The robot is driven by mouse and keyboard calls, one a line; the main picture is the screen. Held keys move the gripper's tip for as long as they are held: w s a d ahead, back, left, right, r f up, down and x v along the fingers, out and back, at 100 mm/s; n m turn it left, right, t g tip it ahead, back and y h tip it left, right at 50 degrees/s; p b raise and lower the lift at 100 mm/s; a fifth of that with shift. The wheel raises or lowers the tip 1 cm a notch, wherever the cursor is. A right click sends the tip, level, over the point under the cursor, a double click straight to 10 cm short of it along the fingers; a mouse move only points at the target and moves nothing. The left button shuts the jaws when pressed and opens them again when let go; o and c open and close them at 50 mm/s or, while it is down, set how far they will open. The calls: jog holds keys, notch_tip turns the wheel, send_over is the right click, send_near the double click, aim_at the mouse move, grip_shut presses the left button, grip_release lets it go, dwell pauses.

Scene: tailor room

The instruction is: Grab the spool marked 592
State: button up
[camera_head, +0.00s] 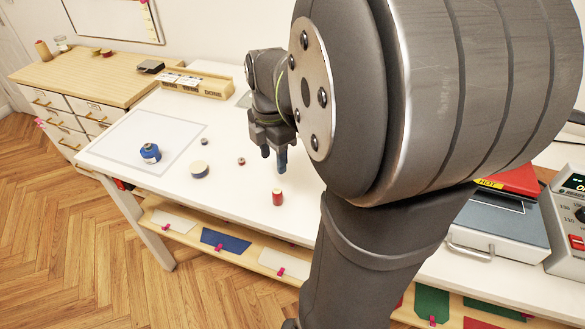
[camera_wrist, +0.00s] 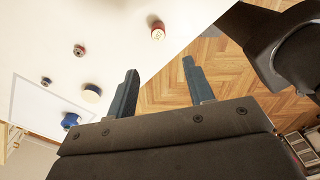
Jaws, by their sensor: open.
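Several spools stand on the white table; no number 592 is readable on any. A red spool (camera_head: 277,197) stands near the front edge; it also shows in the wrist view (camera_wrist: 157,32). A large blue spool (camera_head: 150,154) stands on the outlined rectangle at left; it also shows in the wrist view (camera_wrist: 70,121). A low pale-topped spool (camera_head: 200,169), blue at its side, and two small spools, one dark (camera_head: 204,141) and one reddish (camera_head: 241,161), stand between. My gripper (camera_head: 274,156) is open and empty above the table, right of the small spools, behind the red one.
A wooden tray with labelled cards (camera_head: 197,83) stands at the table's back. A grey box with a red item on it (camera_head: 497,225) and an instrument (camera_head: 575,215) stand at right. A wooden cabinet (camera_head: 95,80) stands at left. Table around the spools is clear.

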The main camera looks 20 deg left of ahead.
aim_at(277, 195)
notch_tip(277, 195, down, 9)
jog(key=shift+f, duration=0.15)
jog(key=shift+w+d+f, duration=0.1)
jog(key=shift+w+f, duration=0.05)
jog(key=shift+f, duration=1.25)
jog(key=shift+w+f, duration=0.15)
jog(key=shift+f, duration=1.2)
grip_shut()
jog(key=shift+r, duration=0.1)
